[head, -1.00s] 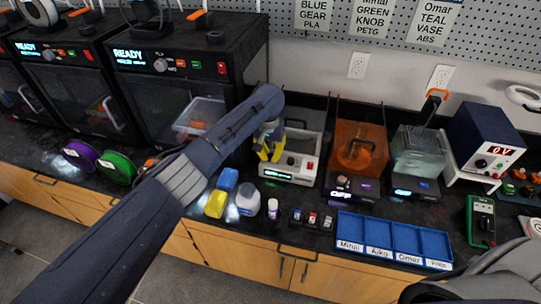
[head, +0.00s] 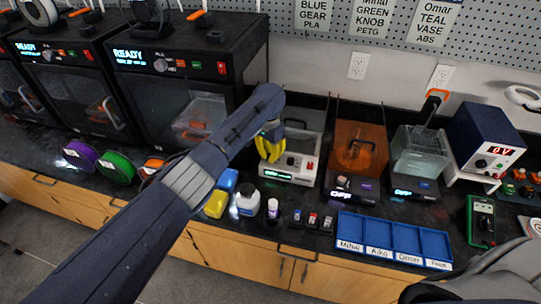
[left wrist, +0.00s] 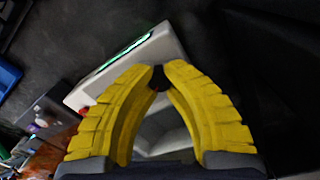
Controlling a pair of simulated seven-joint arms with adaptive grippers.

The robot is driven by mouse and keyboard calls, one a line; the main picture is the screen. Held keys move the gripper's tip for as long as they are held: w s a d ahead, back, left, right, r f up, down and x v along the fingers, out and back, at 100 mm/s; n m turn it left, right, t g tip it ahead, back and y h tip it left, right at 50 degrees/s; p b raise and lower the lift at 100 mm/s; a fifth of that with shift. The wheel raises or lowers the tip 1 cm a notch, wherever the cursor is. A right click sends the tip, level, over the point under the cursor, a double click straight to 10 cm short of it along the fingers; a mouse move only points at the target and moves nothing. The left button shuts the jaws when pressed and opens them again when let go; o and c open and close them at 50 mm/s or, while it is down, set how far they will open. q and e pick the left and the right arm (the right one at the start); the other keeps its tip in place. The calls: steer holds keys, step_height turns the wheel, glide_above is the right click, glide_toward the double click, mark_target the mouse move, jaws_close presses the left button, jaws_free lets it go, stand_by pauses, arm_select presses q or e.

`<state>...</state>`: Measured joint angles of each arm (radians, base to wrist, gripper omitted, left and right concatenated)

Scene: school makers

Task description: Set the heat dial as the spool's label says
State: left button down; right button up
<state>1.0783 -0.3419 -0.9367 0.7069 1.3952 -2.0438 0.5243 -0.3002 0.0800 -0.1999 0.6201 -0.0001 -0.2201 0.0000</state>
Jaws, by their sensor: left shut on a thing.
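The white heating unit (head: 288,172) stands on the dark bench, with a lit green display (head: 273,175) on its front. My left gripper (head: 270,156), with yellow fingers, reaches down over its front panel. In the left wrist view the fingertips close on a small dark knob (left wrist: 158,78), which looks like the heat dial; its marking is hidden. Purple (head: 79,155), green (head: 116,166) and orange (head: 152,168) spools stand at the left; their labels are not readable from here. My right gripper is not in view.
Black printers (head: 185,90) stand at the left. An orange chamber (head: 357,150), a clear bath (head: 418,150) and a blue power supply (head: 487,135) stand to the right. Bottles and a blue sorting tray (head: 395,240) line the front edge.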

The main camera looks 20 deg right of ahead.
mark_target(269, 155)
arm_select(q)
steer(key=shift+w+r, duration=0.1)
steer(key=shift+r, duration=0.05)
steer(key=c, duration=1.2)
jaws_free()
step_height(269, 155, up, 12)
steer(key=shift+w+a+f, duration=0.1)
steer(key=shift+w+a, duration=0.05)
steer(key=shift+o, duration=0.2)
